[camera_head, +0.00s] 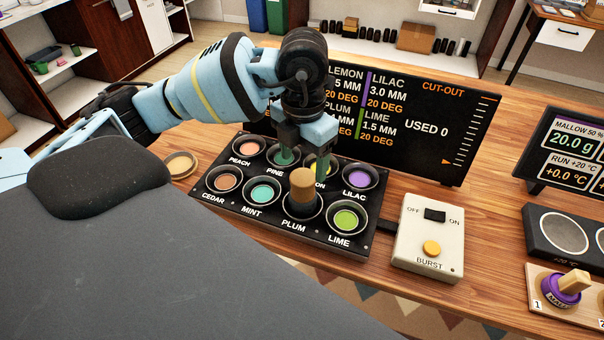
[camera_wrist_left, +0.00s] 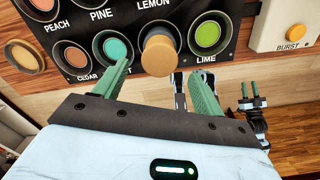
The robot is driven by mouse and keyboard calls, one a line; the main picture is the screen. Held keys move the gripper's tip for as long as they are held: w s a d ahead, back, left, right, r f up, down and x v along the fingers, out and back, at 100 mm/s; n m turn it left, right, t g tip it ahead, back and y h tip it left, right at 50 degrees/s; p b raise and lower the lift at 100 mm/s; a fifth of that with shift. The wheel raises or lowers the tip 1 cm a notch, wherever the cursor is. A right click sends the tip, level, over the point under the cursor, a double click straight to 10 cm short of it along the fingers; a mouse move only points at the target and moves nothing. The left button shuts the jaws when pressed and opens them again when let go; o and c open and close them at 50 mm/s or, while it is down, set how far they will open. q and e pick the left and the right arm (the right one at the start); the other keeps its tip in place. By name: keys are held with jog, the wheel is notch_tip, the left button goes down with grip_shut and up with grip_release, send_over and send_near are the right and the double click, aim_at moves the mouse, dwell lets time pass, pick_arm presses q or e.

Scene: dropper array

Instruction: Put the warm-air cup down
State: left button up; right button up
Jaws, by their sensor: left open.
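A tan, cork-coloured cylinder (camera_head: 303,186) stands upright in the PLUM well of the black dropper panel (camera_head: 214,195); I take it to be the warm-air cup. It also shows in the left wrist view (camera_wrist_left: 158,55). My left gripper (camera_head: 303,160) is open, with its green fingers pointing down over the panel just behind the cylinder in the head view. In the left wrist view its fingertips (camera_wrist_left: 160,72) are spread to either side of the cylinder, with no contact visible. A small green-fingered gripper (camera_wrist_left: 250,102), apparently my right one, shows at the right there.
A round tan dish (camera_head: 181,164) lies left of the panel. A switch box (camera_head: 428,240) with a yellow BURST button stands to the right. A black display (camera_head: 450,110) rises behind. A purple, wooden-handled piece (camera_head: 567,284) sits at the far right.

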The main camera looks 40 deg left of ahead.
pick_arm(q)
notch_tip(320, 180, up, 5)
jog(key=shift+f, duration=0.1)
dwell(0.5)
dwell(0.8)
dwell(0.8)
